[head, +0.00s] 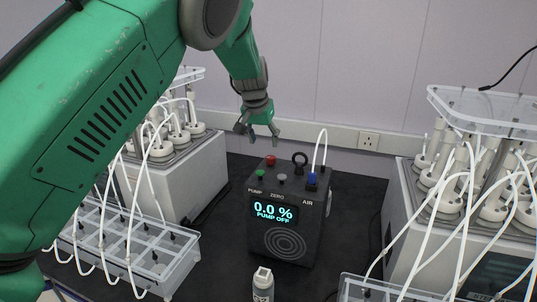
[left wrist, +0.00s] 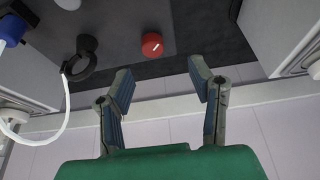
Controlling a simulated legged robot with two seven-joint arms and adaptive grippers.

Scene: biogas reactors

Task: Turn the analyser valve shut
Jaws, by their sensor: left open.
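The analyser (head: 285,220) is a black box on the dark bench, with a lit display reading 0.0 % and PUMP OFF. A red round knob (head: 270,160), which looks like the valve, is on its top near the back left. In the left wrist view the red knob (left wrist: 152,44) carries a short slanted white mark. My left gripper (head: 258,131) is above and behind the analyser, slightly left of the knob, pointing down. In the left wrist view my gripper (left wrist: 162,82) is open and empty, its fingers apart and clear of the knob. My right gripper is not in view.
On the analyser, a black ring (head: 300,160) stands beside the knob. A green button (head: 260,174), a grey button (head: 282,178) and a blue fitting (head: 311,179) with a white tube are nearby. Reactor units with tubes flank it. A white bottle (head: 263,285) stands in front.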

